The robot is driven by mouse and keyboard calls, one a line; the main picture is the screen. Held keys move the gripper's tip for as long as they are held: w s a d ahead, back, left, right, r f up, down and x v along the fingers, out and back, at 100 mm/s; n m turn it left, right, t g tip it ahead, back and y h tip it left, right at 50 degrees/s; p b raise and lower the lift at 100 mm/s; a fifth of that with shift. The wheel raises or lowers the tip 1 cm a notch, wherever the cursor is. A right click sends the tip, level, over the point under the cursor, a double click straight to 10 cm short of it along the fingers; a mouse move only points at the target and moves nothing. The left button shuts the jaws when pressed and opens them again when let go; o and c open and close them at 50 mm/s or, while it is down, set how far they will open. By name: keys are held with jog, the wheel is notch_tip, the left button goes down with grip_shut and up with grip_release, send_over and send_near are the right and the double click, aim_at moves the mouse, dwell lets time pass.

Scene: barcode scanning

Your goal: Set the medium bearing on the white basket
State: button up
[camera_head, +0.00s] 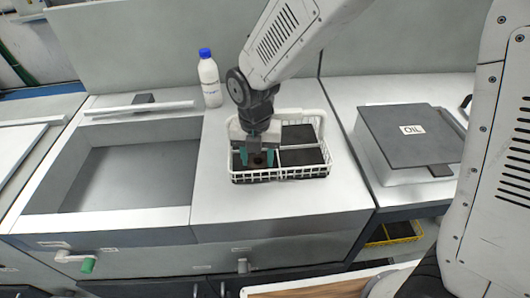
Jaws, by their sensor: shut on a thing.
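The white basket (326,150) stands on the middle counter and is split by white dividers into dark-floored compartments. My gripper (257,160), with teal fingertips, is over the front left compartment of the basket and reaches down close to its floor. It is shut on a small dark round thing (258,161) between the fingertips, which looks like the bearing. It is too small and dark to tell its size, or whether it touches the compartment floor. My wrist hides much of the back left compartment.
A white bottle with a blue cap (209,80) stands behind the basket to the left. A sunken basin (130,178) is at the left. The counter in front of the basket is clear.

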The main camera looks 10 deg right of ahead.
aim_at(258, 161)
jog(key=o, duration=1.1)
jog(key=shift+f, duration=0.15)
jog(key=shift+c, duration=0.2)
notch_tip(258, 161, up, 12)
jog(key=s+d+r+m, duration=0.3)
jog(key=s+d+m, duration=0.1)
jog(key=d+m, duration=0.25)
jog(key=s+d+r+m, duration=0.3)
jog(key=d+m, duration=0.3)
jog(key=m, duration=0.2)
jog(key=s+d+m, duration=0.4)
jog(key=s+m, duration=0.2)
jog(key=m, duration=0.3)
jog(key=s+d+m+t, duration=0.1)
jog(key=s+d+m, duration=0.3)
jog(key=m, duration=0.6)
jog(key=shift+s+d, duration=0.25)
jog(key=shift+s, duration=1.05)
